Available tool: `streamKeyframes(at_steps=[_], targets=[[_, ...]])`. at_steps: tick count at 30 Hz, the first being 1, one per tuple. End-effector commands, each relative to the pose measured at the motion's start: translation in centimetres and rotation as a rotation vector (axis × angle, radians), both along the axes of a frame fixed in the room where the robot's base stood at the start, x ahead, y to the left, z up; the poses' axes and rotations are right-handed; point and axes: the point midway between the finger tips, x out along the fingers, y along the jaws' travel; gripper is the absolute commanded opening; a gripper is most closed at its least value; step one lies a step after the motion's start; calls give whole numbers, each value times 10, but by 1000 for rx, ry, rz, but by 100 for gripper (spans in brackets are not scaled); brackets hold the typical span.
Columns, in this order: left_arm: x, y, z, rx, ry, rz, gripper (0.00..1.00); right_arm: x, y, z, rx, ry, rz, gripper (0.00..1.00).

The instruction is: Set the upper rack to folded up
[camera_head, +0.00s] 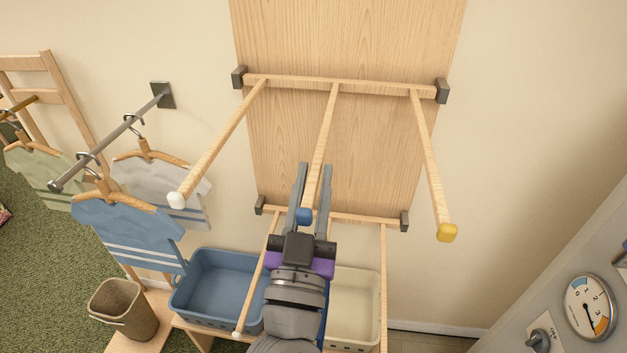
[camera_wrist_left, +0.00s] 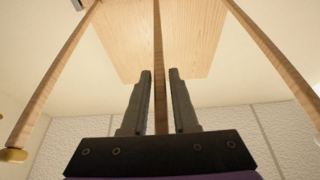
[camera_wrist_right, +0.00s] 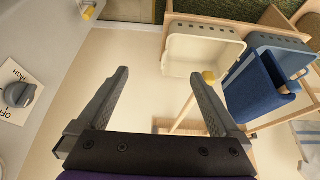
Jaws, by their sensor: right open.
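The upper rack (camera_head: 335,85) is a wooden bar between two dark brackets on a wooden wall panel. Its pegs stick out from the panel, with white, blue and yellow end caps; it is not flat against the panel. My left gripper (camera_head: 317,172) has one finger on each side of the middle peg, near its blue cap. In the left wrist view the middle peg (camera_wrist_left: 158,45) runs between the fingers, with a gap visible on the right side. My right gripper (camera_wrist_right: 158,85) is open and empty; it is outside the head view.
A lower rack (camera_head: 345,217) with pegs sits below, partly hidden by my left arm. A blue bin (camera_head: 205,310) and a cream bin (camera_head: 352,300) stand underneath. A rail (camera_head: 115,137) with hanging shirts is at left. A grey panel with a gauge (camera_head: 590,307) is at right.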

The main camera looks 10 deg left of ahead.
Motion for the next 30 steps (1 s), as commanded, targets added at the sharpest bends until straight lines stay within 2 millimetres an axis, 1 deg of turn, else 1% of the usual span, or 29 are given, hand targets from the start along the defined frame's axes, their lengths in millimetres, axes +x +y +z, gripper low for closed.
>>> streamKeyframes(at_steps=[1,3,4,30], targets=[[0,0,0,0,0,0,17,0,0,0,0,0,0,100],[0,0,0,0,0,0,4,0,0,0,0,0,0,100],[0,0,0,0,0,0,0,0,0,0,0,0,0,100],[0,0,0,0,0,0,0,0,0,0,0,0,0,100]])
